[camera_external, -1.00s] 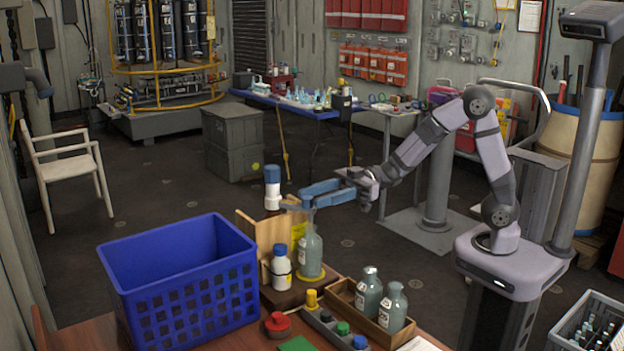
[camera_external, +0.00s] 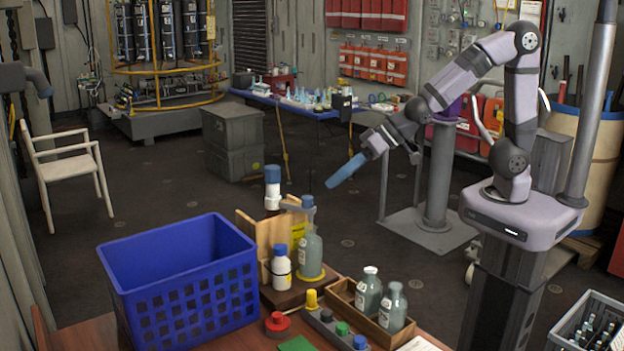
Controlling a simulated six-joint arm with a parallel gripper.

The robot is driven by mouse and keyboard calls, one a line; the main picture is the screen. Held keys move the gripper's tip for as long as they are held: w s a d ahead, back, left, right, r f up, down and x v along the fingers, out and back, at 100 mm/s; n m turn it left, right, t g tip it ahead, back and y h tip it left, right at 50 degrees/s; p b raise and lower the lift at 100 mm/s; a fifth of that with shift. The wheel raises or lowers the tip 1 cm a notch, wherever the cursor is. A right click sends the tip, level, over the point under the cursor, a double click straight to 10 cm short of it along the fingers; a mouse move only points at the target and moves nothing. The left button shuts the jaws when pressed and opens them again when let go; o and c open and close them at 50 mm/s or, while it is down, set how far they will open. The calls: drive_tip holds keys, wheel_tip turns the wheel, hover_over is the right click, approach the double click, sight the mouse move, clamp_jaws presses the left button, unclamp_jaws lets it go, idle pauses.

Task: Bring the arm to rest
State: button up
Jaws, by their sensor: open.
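My gripper (camera_external: 346,171) has blue fingers and hangs in free air to the right of and above the near table. It points down and to the left and holds nothing that I can see. The gap between its fingers does not show clearly from this side. My arm is bent, with its elbow high at the upper right. A grey bottle (camera_external: 311,254) stands on a yellow disc on a wooden stand below and to the left of my gripper, apart from it.
A blue crate (camera_external: 190,300) stands at the table's left. A white bottle with a blue cap (camera_external: 281,266) is beside the grey bottle. A wooden tray (camera_external: 345,297) holds two grey bottles. A blue table (camera_external: 310,108) with glassware stands behind.

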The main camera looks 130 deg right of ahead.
drive_tip(key=s+a+f+n+g+y+b, duration=0.2)
drive_tip(key=s+a+f+n+b, duration=0.1)
drive_tip(key=a+f, duration=0.3)
drive_tip(key=s+a+f+n+g+y+b, duration=0.2)
drive_tip(key=s+a+f+n, duration=0.3)
drive_tip(key=a, duration=0.6)
drive_tip(key=s+a+f+n+g+y+b, duration=0.1)
drive_tip(key=s+a+f+n+g+b, duration=0.2)
drive_tip(key=a+f, duration=0.4)
drive_tip(key=shift+s+a+f+n+g+y+b, duration=0.35)
drive_tip(key=shift+s+a+b, duration=0.3)
drive_tip(key=shift+s+a, duration=0.5)
